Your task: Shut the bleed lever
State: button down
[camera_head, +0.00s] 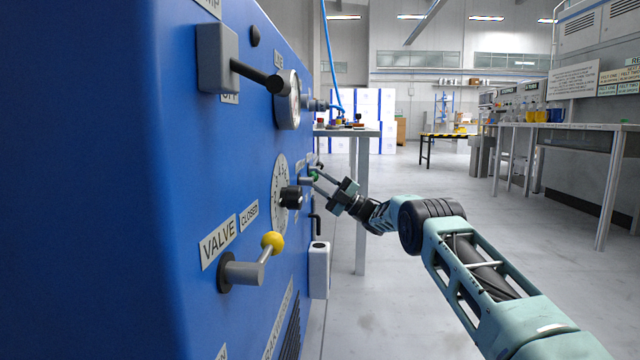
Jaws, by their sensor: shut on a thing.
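A blue machine panel (190,130) fills the left side. My gripper (317,178) reaches its far part from the right and is shut on a small green-ended control (313,176) that stands out from the panel. The fingers partly hide it. Its label is too small to read, so I cannot tell for sure that it is the bleed lever. Nearer, a lever with a yellow ball (272,243) sits beside labels reading VALVE and CLOSED; it points right and slightly up. No label in view legibly reads bleed.
A grey-mounted black handle (255,76) and a gauge (288,99) are higher on the panel. A round dial with a black knob (291,197) is just left of my gripper. A white box (319,270) hangs below. A table (355,131) stands behind; floor to the right is clear.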

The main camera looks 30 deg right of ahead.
jog(key=c, duration=1.1)
grip_release()
jog(key=shift+r, duration=0.1)
jog(key=shift+d, duration=0.1)
jog(key=p+v, duration=0.7)
jog(key=v, duration=1)
jog(key=shift+s+d, duration=0.15)
jog(key=shift+d, duration=0.05)
